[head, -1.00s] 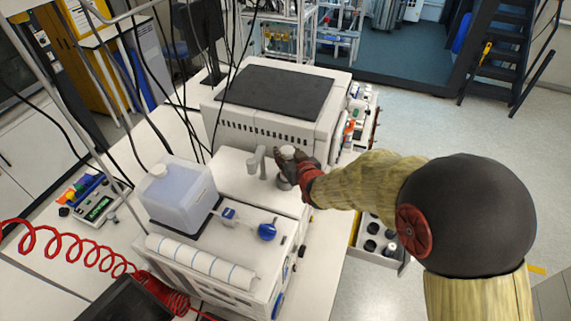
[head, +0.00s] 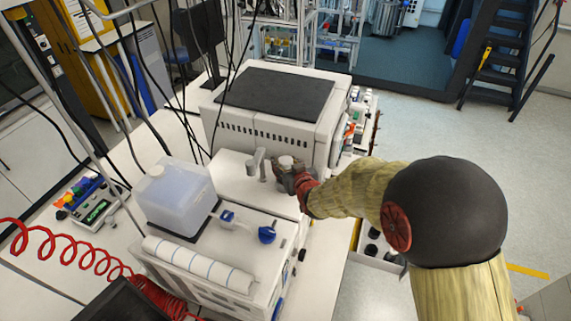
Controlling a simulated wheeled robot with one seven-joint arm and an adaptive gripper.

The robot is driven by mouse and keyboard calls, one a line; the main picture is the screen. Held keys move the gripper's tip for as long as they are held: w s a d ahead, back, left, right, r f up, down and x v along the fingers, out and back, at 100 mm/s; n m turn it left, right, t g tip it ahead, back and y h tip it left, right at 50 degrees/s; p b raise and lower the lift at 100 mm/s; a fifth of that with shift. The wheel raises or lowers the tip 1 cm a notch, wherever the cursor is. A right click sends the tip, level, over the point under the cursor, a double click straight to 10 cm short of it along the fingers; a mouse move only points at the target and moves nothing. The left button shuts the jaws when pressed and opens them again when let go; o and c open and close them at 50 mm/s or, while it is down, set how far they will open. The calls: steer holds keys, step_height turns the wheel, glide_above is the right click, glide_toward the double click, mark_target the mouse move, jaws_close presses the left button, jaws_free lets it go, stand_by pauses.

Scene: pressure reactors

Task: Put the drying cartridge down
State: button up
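My gripper (head: 287,176) is over the pale instrument at the centre. It is closed around a small upright object with a round, light grey top, which I take for the drying cartridge (head: 286,160). The fingers hide most of its body, and I cannot tell whether its bottom touches the surface below. A grey upright fitting (head: 256,162) stands just left of the gripper on the pale instrument top (head: 235,181).
A large white instrument with a dark top (head: 275,90) stands close behind. A translucent canister (head: 176,198), a blue-ended part (head: 248,226) and a striped white roll (head: 198,265) are on the nearer housing. Several cables hang at left.

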steer(key=shift+o, duration=1.4)
steer(key=shift+s+r, duration=0.1)
steer(key=shift+r, duration=0.25)
steer(key=b+v, duration=0.1)
steer(key=v, duration=1)
steer(key=shift+s, duration=0.3)
steer(key=shift+d+r, duration=0.1)
steer(key=shift+d, duration=0.15)
